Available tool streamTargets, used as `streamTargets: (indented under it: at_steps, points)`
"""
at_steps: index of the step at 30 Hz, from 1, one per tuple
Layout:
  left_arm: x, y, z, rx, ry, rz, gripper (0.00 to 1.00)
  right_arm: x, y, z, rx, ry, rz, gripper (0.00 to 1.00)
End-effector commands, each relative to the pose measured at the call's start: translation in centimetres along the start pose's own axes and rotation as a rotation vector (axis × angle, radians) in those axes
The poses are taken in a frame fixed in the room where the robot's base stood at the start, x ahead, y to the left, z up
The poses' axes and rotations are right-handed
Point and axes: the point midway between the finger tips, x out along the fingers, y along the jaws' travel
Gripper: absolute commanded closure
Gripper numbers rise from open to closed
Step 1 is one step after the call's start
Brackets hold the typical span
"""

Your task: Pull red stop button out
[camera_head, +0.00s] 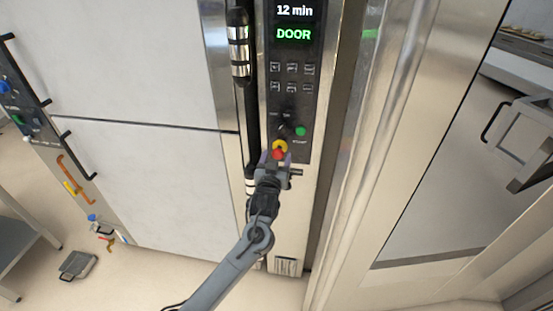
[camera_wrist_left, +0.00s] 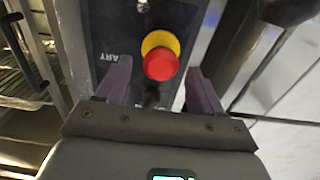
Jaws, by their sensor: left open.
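The red stop button (camera_head: 279,154) sits on a yellow collar low on the oven's dark control panel (camera_head: 292,95) in the head view. In the left wrist view the red button (camera_wrist_left: 161,64) shows large, with the yellow collar (camera_wrist_left: 160,40) behind it. My left gripper (camera_head: 275,160) is right at the button. Its two dark purple fingers (camera_wrist_left: 158,85) are open, one on each side of the button, with a visible gap to it on both sides. Nothing is between the fingers except the view of the button. My right gripper is not in view.
A green button (camera_head: 300,131) and a dark knob sit just above the stop button. A vertical black door handle (camera_head: 240,50) with metal bands runs close along the panel's left side. The display reads "12 min" and "DOOR". A steel cabinet edge stands to the right.

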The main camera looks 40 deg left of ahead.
Motion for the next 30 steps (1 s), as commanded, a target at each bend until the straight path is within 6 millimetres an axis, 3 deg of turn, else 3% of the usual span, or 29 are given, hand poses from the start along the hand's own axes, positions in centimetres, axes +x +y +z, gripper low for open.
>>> streamTargets:
  at_steps: [5,21,30]
  points:
    - [-1.2,0.1,0.0,-0.002,-0.001,0.001,0.33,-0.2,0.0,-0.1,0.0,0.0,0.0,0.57]
    - [-9.5,0.0,0.0,-0.002,-0.002,0.001,0.33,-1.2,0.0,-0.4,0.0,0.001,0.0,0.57]
    - [-10.8,0.0,0.0,0.0,0.0,0.0,0.33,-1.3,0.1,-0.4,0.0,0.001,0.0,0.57]
